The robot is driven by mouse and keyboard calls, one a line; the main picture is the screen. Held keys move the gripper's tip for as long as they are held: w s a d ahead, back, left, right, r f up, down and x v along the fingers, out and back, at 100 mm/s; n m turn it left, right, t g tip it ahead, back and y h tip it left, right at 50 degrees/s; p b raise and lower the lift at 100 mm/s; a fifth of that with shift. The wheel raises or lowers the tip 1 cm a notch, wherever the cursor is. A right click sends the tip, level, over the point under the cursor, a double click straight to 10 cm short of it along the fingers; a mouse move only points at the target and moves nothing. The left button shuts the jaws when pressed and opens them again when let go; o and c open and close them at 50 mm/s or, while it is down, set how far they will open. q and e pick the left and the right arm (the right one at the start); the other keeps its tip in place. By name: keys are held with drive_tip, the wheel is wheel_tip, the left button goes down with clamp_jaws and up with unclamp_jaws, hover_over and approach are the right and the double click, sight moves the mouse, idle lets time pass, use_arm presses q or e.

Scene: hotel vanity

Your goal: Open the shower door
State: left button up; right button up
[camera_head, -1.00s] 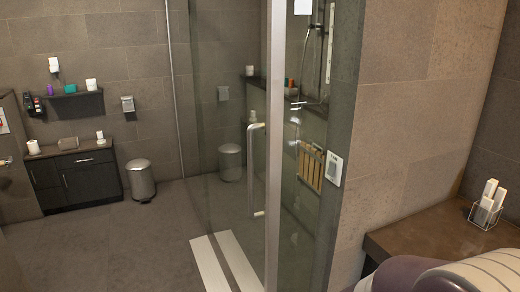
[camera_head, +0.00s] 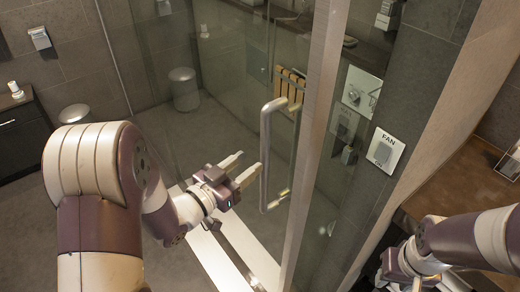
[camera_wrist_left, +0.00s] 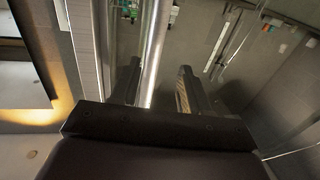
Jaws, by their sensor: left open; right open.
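The glass shower door (camera_head: 225,75) carries a vertical metal bar handle (camera_head: 266,150) beside a pale upright post (camera_head: 318,120). I cannot tell whether the door stands ajar. My left gripper (camera_head: 251,166) is open, its fingertips close to the handle's left side in the head view. In the left wrist view, a bright vertical bar (camera_wrist_left: 155,45), apparently the handle, lines up between the open fingers (camera_wrist_left: 160,88). Whether it touches either finger is unclear. My right gripper (camera_head: 388,275) is low at the right, partly cut by the bottom edge, open and away from the door.
A FAN switch plate (camera_head: 388,151) is on the wall right of the post. A brown counter (camera_head: 450,190) stands at the right. A wooden rack (camera_head: 290,88) shows through the glass.

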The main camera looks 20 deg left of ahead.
sight(264, 156)
use_arm(q)
drive_tip(key=w+d, duration=0.2)
drive_tip(key=w+d+p, duration=0.1)
drive_tip(key=w, duration=0.1)
drive_tip(key=shift+w+d+r, duration=0.1)
drive_tip(key=shift+d+r, duration=0.25)
drive_tip(key=shift+d, duration=0.05)
drive_tip(key=shift+w+a+f, duration=0.2)
drive_tip(key=shift+w, duration=0.35)
drive_tip(key=shift+s+d+r, duration=0.1)
drive_tip(key=shift+s+d, duration=0.05)
drive_tip(key=c, duration=0.4)
clamp_jaws()
